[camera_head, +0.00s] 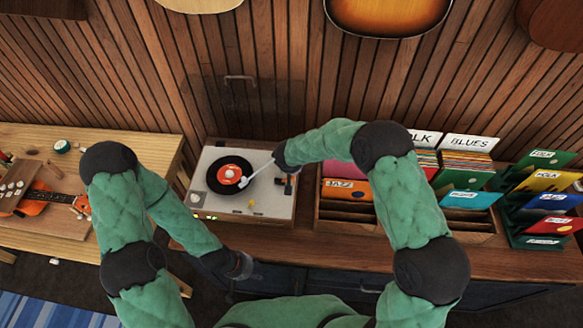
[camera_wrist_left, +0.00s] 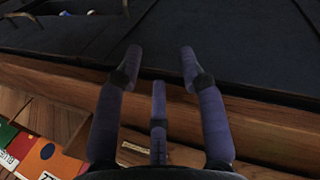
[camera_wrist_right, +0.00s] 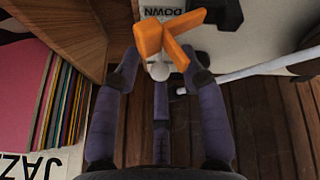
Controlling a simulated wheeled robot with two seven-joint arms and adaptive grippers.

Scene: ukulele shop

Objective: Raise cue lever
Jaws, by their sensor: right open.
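The turntable (camera_head: 218,207) stands on the wooden counter with a black record with a red label (camera_head: 229,175) on it. Its pale tonearm (camera_head: 258,172) reaches over the record; a grey rod of it shows in the right wrist view (camera_wrist_right: 255,70). In that view the orange cue lever (camera_wrist_right: 150,40) sits between the fingertips of my right gripper (camera_wrist_right: 160,62), beside an upside-down "DOWN" label (camera_wrist_right: 162,11). The right gripper is open; contact with the lever cannot be told. My left gripper (camera_head: 241,266) is open and empty (camera_wrist_left: 162,55), low before the counter.
A wooden record bin (camera_head: 345,212) stands right of the turntable, with coloured sleeves and a JAZZ divider (camera_head: 345,189). More sleeves (camera_head: 548,201) stand far right. A workbench with an orange ukulele (camera_head: 40,203) is at left. A slatted wall stands behind.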

